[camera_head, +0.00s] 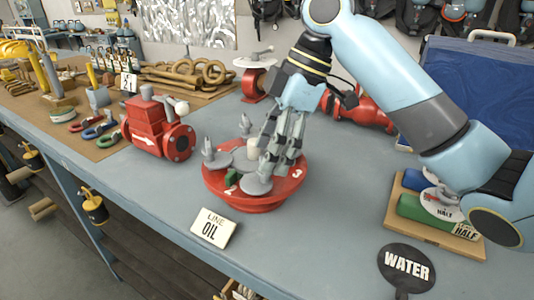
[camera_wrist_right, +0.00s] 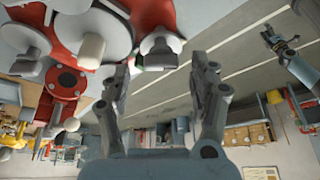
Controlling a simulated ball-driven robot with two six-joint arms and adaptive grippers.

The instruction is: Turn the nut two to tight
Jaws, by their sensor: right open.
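A red round base (camera_head: 222,187) stands on the bench, with white numbers 2 and 3 on its rim. Grey discs sit on it, with a pale post in the middle. Two grey upright nuts show, one at the left (camera_head: 209,150) and one at the back (camera_head: 245,126). My right gripper (camera_head: 272,172) points down over the front disc (camera_head: 256,185) and hides what stands there. In the wrist view my right gripper (camera_wrist_right: 163,75) is open, with a grey nut (camera_wrist_right: 160,48) ahead between its fingertips, apparently untouched. What looks like my left gripper (camera_wrist_right: 274,38) shows at upper right.
A red valve block (camera_head: 150,127) is at left, a red fitting (camera_head: 360,108) behind. A WATER paddle (camera_head: 406,268) and a wooden tray (camera_head: 440,236) are at right. The bench front is mostly clear.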

